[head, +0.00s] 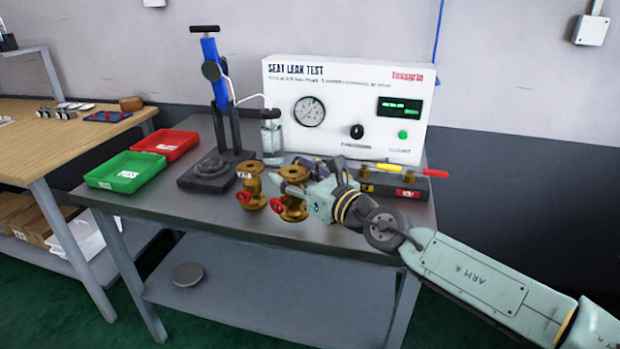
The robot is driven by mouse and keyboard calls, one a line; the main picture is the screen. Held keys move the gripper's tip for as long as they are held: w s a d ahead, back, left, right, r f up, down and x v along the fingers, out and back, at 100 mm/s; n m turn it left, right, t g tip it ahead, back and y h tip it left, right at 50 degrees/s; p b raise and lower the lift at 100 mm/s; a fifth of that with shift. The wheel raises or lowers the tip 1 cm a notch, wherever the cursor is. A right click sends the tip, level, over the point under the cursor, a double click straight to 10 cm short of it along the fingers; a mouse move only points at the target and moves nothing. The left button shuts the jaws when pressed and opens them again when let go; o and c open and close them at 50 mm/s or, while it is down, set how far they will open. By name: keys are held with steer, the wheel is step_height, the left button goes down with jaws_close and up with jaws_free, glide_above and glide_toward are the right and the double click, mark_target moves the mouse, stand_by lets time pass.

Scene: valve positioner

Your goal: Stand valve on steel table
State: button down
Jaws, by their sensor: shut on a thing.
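Two brass valves with red handwheels stand upright side by side near the front of the grey steel table (208,207). The left valve (252,186) bears a small white tag and stands free. My gripper (287,188) reaches in from the right and is shut on the right valve (293,208), near its upper part.
A white seat leak tester (345,85) stands at the back. A blue-columned press (213,90), a clear jar (272,140), a green tray (126,172) and a red tray (165,143) are to the left. A dark block (394,186) with brass pieces is behind my wrist.

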mark_target(286, 167)
steer(key=x, duration=0.4)
steer(key=shift+w+d+p, duration=0.2)
steer(key=shift+w+p, duration=0.1)
steer(key=shift+p, duration=0.1)
steer(key=shift+f+p, duration=0.45)
steer(key=shift+f, duration=1.35)
steer(key=shift+f, duration=0.15)
steer(key=c, duration=0.9)
jaws_free()
steer(key=shift+s+d, duration=0.2)
steer(key=shift+s, duration=0.05)
steer(key=b+v, duration=0.4)
steer(key=v, duration=0.7)
steer(key=shift+s+d, duration=0.15)
steer(key=shift+s, duration=0.05)
